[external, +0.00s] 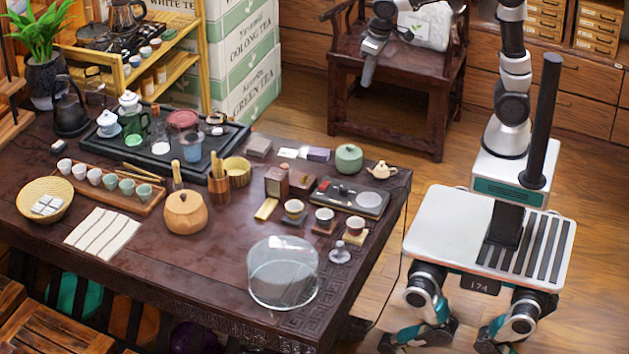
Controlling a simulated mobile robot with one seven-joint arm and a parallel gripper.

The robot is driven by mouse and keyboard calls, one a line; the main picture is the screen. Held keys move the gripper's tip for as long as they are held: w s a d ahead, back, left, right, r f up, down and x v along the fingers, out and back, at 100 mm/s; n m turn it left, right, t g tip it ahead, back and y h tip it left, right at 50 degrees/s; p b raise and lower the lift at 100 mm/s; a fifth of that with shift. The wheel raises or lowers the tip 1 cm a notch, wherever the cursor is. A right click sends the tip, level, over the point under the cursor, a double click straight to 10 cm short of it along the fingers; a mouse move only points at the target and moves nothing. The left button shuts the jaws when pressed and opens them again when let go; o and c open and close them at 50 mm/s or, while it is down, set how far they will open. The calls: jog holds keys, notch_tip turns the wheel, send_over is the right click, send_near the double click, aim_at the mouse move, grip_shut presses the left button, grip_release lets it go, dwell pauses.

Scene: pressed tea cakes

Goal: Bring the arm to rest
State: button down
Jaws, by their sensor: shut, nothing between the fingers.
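My gripper (368,78) hangs at the top of the external view, pointing down, in front of the dark wooden chair in the picture. It is shut and empty, and it is clear of the tea table (215,262). My white and grey arm rises from my base at the right and runs out of the top of the picture, so its upper bend is hidden.
The table holds a clear round container (283,273), a round wooden pot (186,211), a green lidded jar (348,158), several cups and a dark tea tray (160,165). A wooden chair (395,75) stands behind. Open floor (385,285) lies between table and base.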

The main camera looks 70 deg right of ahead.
jog(key=s+d+r+t+p, duration=0.25)
jog(key=s+r, duration=0.25)
jog(key=s, duration=0.4)
jog(key=s+d+r+t+p, duration=0.1)
jog(key=s+d+r+p, duration=0.1)
jog(key=s+d+r, duration=0.45)
notch_tip(320, 180, down, 30)
jog(key=s+a+b, duration=0.1)
jog(key=a+b, duration=0.1)
jog(key=b, duration=2.6)
jog(key=shift+s+a+f, duration=0.2)
jog(key=shift+s+a, duration=0.15)
